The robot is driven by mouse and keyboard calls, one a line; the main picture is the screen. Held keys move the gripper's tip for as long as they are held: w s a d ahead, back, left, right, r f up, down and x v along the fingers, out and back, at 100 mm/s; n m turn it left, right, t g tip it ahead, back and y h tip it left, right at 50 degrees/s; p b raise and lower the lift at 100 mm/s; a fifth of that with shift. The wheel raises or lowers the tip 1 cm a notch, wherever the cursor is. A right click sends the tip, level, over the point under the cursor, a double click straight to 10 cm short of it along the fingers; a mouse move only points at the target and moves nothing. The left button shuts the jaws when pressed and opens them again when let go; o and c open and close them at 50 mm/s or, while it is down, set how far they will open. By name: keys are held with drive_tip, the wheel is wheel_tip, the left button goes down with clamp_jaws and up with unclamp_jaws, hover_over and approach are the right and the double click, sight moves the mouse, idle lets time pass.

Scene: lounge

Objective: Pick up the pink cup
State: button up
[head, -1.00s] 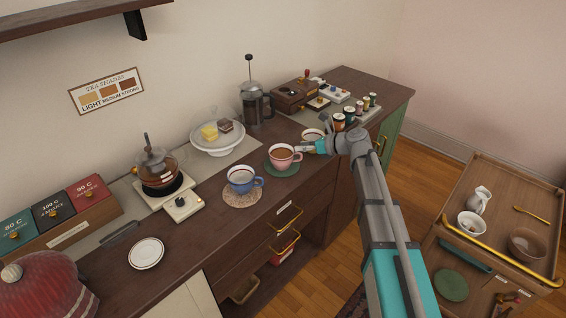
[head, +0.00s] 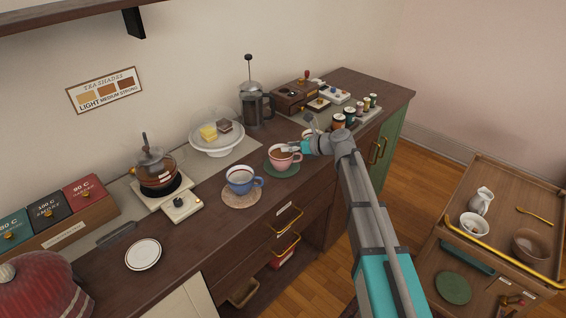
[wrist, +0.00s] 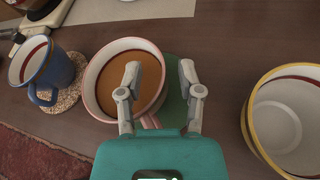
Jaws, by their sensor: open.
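The pink cup (head: 279,158) stands upright on a green coaster (head: 270,170) on the dark counter, filled with a brown drink. In the wrist view the pink cup (wrist: 97,97) is just ahead of my gripper (wrist: 160,80), and its handle runs down between the fingers. My gripper (head: 291,148) is open at the cup's right side in the head view. The left finger overlaps the cup's opening in the wrist view, and the right finger lies outside the cup over the coaster. I cannot tell whether either finger touches the cup.
A blue cup (head: 241,180) on a woven coaster (head: 241,198) stands left of the pink cup. A yellow-rimmed cup (wrist: 285,115) is close on the right in the wrist view. A glass-domed cake stand (head: 217,148) and a French press (head: 254,103) stand behind.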

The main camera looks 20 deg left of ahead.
idle(0.5)
clamp_jaws()
